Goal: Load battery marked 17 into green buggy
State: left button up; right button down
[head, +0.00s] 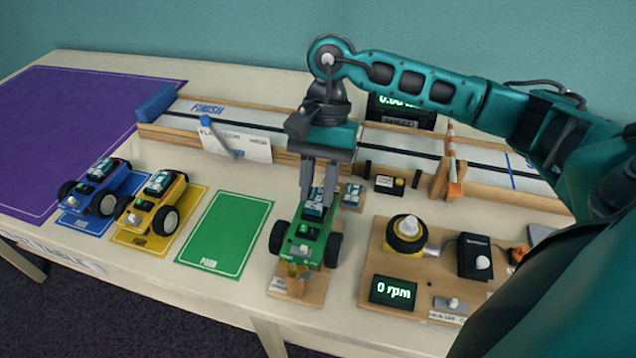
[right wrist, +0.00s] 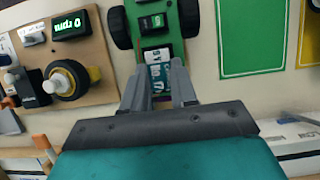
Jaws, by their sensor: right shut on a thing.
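The green buggy (head: 303,243) stands on a small wooden stand in front of the middle of the track; its deck also shows at the top of the right wrist view (right wrist: 172,22). My right gripper (head: 318,200) points down over the buggy's rear end and is shut on a teal-and-white battery (right wrist: 158,68). The battery lies in line with the buggy's deck; whether it is seated or just above cannot be told. Its number is partly hidden by the fingers and hard to read. My left gripper is not in view.
Another battery (head: 352,194) lies just right of the gripper. The blue buggy (head: 97,190) and yellow buggy (head: 152,205) stand on mats at left. The green mat (head: 226,232) is empty. A wooden test board (head: 385,262) with an rpm display (head: 393,291) stands at right. The track (head: 265,125) runs behind.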

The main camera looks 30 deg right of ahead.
jog(key=shift+f+b, duration=0.35)
jog(key=shift+b, duration=0.8)
dwell(1.1)
dwell(0.3)
jog(key=shift+c, duration=2.1)
grip_release()
jog(key=shift+r, duration=0.1)
jog(key=shift+r+p, duration=1.5)
jog(key=shift+r, duration=1.45)
